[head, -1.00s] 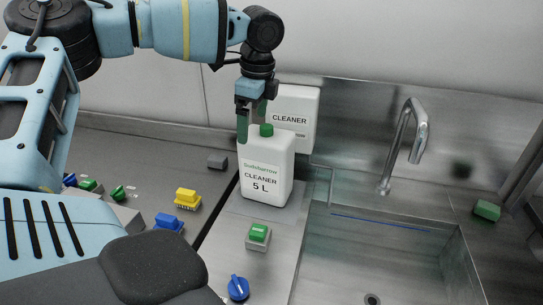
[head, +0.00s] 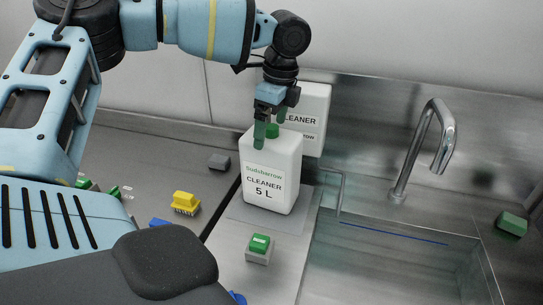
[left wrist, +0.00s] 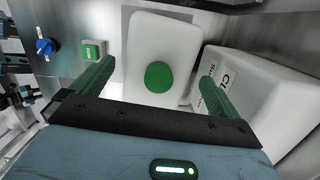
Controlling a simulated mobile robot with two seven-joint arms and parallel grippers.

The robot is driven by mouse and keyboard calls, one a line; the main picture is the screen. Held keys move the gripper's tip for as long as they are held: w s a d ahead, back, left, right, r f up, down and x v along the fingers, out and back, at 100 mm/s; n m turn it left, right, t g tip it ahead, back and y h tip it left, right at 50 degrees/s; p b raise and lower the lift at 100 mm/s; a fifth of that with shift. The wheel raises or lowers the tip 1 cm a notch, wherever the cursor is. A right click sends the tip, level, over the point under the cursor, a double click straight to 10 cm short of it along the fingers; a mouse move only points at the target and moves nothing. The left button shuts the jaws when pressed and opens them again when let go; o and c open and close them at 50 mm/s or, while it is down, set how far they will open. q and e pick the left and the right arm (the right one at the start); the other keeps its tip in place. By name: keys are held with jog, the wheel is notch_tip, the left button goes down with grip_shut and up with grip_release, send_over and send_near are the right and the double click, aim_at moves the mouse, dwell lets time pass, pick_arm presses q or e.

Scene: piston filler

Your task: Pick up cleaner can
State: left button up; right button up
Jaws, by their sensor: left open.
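The cleaner can (head: 272,178) is a white jug labelled "CLEANER 5 L" with a green cap (head: 272,131). It stands upright on a grey mat beside the sink. My left gripper (head: 270,135) is open and points down at the top of the can, its green fingers around the cap level in the head view. In the left wrist view, the can's top and green cap (left wrist: 158,77) lie between the two open fingers (left wrist: 155,88). I cannot tell whether the fingers touch the can. My right gripper is not in view.
A white cleaner container (head: 312,118) is at the wall close behind the can. A steel sink (head: 400,262) with a curved tap (head: 428,150) lies to the right. A green button (head: 259,247) is in front. Yellow (head: 185,202) and grey (head: 219,161) blocks sit left.

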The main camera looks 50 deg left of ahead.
aim_at(271, 142)
pick_arm(q)
jog(key=shift+s+a+f+p, duration=0.1)
jog(key=shift+f+p, duration=0.2)
jog(key=shift+f, duration=2.25)
jog(key=shift+c, duration=0.3)
jog(key=c, duration=1.9)
jog(key=shift+r, duration=0.15)
